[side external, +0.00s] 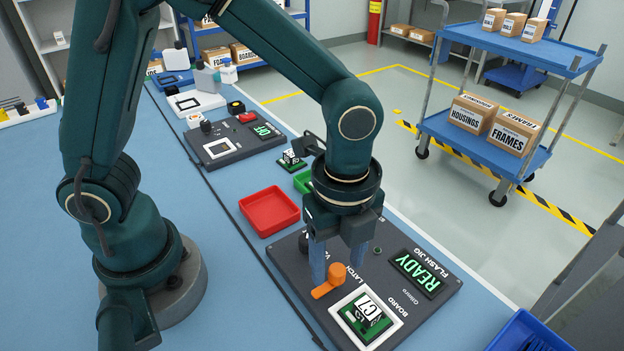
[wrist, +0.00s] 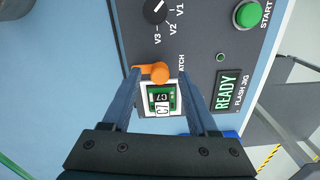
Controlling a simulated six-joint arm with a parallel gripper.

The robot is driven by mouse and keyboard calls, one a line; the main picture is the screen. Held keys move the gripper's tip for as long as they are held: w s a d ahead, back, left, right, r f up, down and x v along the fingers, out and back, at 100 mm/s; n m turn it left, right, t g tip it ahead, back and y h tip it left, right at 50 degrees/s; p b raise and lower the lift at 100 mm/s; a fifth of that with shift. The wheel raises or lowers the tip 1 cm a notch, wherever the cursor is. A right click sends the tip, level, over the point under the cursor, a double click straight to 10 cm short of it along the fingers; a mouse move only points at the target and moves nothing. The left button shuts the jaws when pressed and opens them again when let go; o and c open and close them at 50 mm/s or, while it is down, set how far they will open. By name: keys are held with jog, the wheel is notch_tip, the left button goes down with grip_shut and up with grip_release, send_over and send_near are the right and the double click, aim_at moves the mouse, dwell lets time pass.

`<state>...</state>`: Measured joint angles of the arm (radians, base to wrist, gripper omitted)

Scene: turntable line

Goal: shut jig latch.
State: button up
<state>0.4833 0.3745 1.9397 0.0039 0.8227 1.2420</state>
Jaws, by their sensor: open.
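The flash jig (side external: 440,283) is a dark panel with a green READY display (side external: 417,272), which also shows in the wrist view (wrist: 228,90). Its orange latch (side external: 335,278) has a round knob and a short arm; the arm points left in the wrist view (wrist: 160,72), beside the board's seat rather than across it. A green board marked C7 (side external: 366,316) lies in the white-framed seat and shows in the wrist view (wrist: 161,100). My gripper (side external: 338,273) is open, pointing down, with its fingers on either side of the latch knob (wrist: 159,74). Contact cannot be told.
A red tray (side external: 270,211) and a partly hidden green tray (side external: 303,183) stand behind the jig. A second dark station (side external: 230,143) is farther back. The jig's dial (wrist: 155,11) and green START button (wrist: 247,14) show in the wrist view. A blue bin (side external: 528,334) is at lower right.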

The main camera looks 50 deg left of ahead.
jog(key=shift+f, duration=0.35)
grip_shut()
